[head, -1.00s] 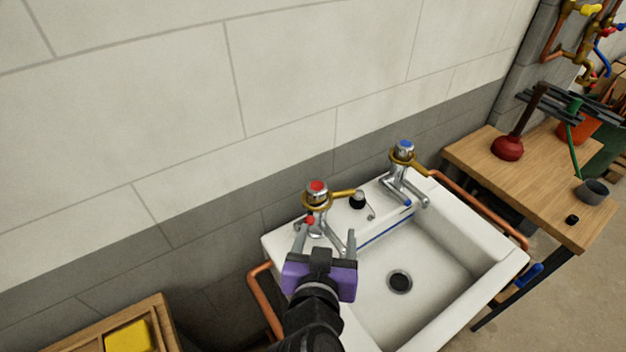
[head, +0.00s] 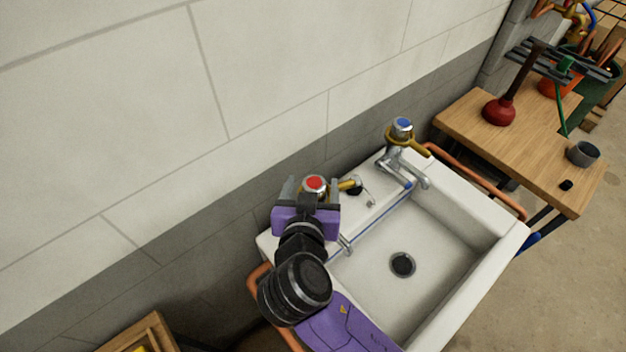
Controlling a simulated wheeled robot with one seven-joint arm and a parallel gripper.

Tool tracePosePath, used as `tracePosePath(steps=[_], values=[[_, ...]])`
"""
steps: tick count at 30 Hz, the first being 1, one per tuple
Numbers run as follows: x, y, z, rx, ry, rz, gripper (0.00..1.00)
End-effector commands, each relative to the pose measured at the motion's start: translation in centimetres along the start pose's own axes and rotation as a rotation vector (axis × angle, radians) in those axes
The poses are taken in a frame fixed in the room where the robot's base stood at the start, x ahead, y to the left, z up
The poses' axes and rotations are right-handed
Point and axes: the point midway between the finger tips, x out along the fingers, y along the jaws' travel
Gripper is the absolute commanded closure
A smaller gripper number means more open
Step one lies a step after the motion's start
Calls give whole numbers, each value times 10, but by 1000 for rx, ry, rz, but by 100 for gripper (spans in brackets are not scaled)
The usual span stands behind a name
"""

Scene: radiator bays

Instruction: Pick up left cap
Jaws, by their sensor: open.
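The left cap (head: 314,184) is a red-topped chrome cap on the left tap, at the back left of the sink in the head view. My purple gripper (head: 311,186) is open, with one grey finger to the left of the cap and the other to its right. I cannot tell whether the fingers touch it. The lower body of the left tap is mostly hidden behind my gripper. The right tap (head: 401,150) carries a blue-topped cap and a brass-coloured ring with a handle.
The white sink (head: 462,215) has a dark drain (head: 402,264). A black plug (head: 354,187) lies on its back ledge. The wall is close behind the taps. A wooden table (head: 480,124) with a red plunger (head: 499,110) and grey cup (head: 583,153) stands at right.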

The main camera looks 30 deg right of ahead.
Motion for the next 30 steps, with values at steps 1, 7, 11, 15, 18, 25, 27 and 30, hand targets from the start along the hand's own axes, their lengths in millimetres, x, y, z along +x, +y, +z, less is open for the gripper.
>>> tracePosePath(steps=[1,7,11,15,18,25,27,30], values=[[6,2,-4,0,-1,4,31],[34,4,-5,0,0,1,31],[43,4,-3,1,-1,0,31],[44,4,-3,1,0,0,31],[44,4,-3,1,0,0,35],[43,4,-3,1,0,0,80],[43,4,-3,0,0,0,94],[43,4,-3,0,0,0,98]])
